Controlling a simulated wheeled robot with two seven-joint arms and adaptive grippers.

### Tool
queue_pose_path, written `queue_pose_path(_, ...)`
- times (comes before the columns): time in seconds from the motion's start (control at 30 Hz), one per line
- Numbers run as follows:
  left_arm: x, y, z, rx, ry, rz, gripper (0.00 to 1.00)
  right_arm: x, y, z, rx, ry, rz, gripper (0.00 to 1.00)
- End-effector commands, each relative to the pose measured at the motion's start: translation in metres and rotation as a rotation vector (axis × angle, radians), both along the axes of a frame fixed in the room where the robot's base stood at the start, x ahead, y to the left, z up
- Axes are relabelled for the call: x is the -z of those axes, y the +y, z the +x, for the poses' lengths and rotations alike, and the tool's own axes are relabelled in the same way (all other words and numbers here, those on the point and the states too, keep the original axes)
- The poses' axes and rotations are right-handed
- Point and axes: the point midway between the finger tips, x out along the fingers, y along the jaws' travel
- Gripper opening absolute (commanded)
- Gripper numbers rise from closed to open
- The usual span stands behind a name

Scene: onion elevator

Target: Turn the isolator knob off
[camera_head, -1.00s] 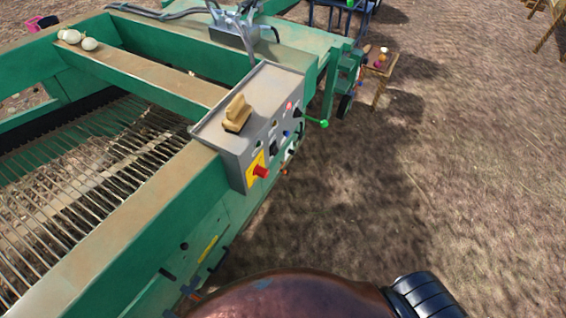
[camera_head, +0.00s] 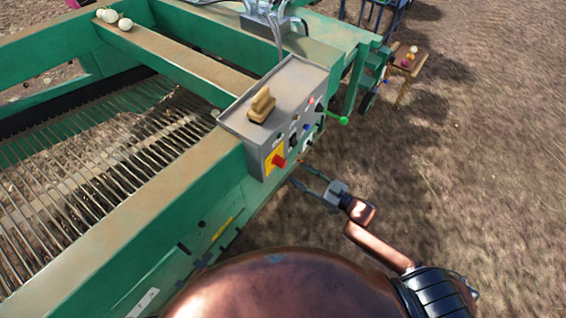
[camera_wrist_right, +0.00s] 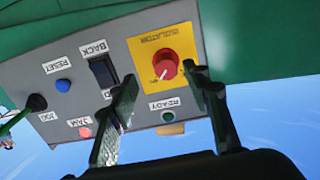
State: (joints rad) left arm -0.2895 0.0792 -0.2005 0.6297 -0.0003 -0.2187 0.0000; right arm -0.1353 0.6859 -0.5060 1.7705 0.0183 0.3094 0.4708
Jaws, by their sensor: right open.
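The isolator knob (camera_head: 278,161) is red, on a yellow plate on the front of a grey control box (camera_head: 257,147). In the right wrist view, which is upside down, the red knob (camera_wrist_right: 166,70) sits on the yellow plate (camera_wrist_right: 152,47) labelled "ISOLATOR". My right gripper (camera_head: 297,174) is just below and right of the knob in the head view. In the wrist view my right gripper (camera_wrist_right: 162,78) is open, with its dark fingertips either side of the knob's lower part; I cannot tell if they touch it. My left gripper is not in view.
Beside the knob are a black rocker switch (camera_wrist_right: 102,71), a blue button (camera_wrist_right: 63,86) and a green ready light (camera_wrist_right: 168,116). A lever with a green ball (camera_head: 344,120) sticks out right of the box. A tan block (camera_head: 262,105) lies on the box top.

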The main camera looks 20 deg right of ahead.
Motion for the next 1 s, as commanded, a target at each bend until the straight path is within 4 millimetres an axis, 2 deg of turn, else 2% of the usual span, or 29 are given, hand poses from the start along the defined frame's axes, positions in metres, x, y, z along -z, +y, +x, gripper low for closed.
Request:
queue_pose_path(0.03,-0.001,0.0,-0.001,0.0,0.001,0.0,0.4,-0.008,0.005,0.0,-0.013,-0.009,0.007,0.44)
queue_pose_path(0.1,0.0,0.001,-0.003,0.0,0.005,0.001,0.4,-0.013,0.011,0.003,-0.021,-0.016,0.014,0.44)
queue_pose_path(0.37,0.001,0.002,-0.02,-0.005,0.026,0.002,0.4,-0.012,0.034,0.034,-0.019,-0.016,0.015,0.44)
queue_pose_path(0.6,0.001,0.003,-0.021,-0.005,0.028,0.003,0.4,-0.011,0.051,0.056,-0.018,-0.014,0.012,0.44)
queue_pose_path(0.97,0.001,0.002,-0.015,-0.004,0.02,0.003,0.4,-0.011,0.054,0.06,-0.018,-0.014,0.011,0.44)
queue_pose_path(1.0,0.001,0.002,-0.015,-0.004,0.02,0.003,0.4,-0.011,0.054,0.06,-0.018,-0.014,0.012,0.41)
